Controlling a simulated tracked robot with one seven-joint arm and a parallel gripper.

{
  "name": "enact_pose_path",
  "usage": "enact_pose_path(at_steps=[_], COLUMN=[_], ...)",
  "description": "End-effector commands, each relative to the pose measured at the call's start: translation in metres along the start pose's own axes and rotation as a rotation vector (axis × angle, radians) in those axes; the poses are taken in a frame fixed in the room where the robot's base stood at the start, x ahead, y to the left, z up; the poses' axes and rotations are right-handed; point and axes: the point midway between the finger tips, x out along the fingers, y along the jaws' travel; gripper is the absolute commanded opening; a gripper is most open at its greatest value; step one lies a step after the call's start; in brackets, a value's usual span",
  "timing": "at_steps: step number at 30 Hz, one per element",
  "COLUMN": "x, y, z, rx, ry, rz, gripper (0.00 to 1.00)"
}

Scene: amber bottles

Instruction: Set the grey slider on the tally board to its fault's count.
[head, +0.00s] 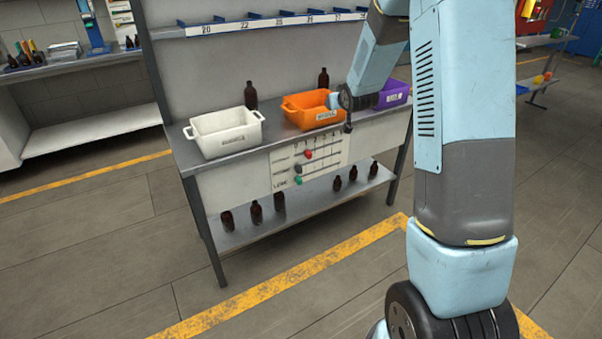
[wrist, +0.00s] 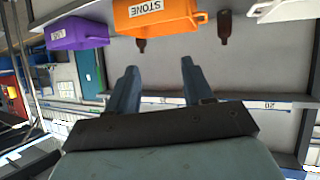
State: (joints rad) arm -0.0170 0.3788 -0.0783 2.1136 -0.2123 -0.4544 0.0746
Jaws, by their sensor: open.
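The tally board (head: 310,162) is a white panel on the bench front with three slider rows. The grey slider (head: 298,169) is in the middle row, near its left end. The red slider (head: 308,154) is in the row above, a little further right. The green slider (head: 298,180) is in the bottom row, near the left. The row labels are too small to read surely. My gripper (head: 348,127) is near the bench's front edge, above and right of the grey slider and apart from it. In the wrist view my gripper (wrist: 158,68) is open and empty; the board is not visible there.
On the bench stand a white bin (head: 225,134), an orange bin (head: 307,112) labelled STONE in the wrist view, and a purple bin (head: 392,95). Amber bottles (head: 251,96) stand behind the bins. Several more (head: 256,212) stand on the lower shelf. The floor before the bench is clear.

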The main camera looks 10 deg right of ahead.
Motion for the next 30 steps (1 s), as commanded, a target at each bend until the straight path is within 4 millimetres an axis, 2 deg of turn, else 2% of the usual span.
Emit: enact_pose_path(at_steps=[1,6,15,24,30], x=[0.016,0.06,0.126,0.175,0.195], y=[-0.002,-0.007,-0.022,-0.04,-0.054], z=[0.009,0.034,0.091,0.164,0.22], rx=[-0.005,-0.017,-0.031,-0.034,-0.025], ry=[0.012,0.074,0.182,0.289,0.359], rz=[-0.007,-0.033,-0.093,-0.166,-0.222], gripper=[0.51,0.51,0.51,0.51,0.51])
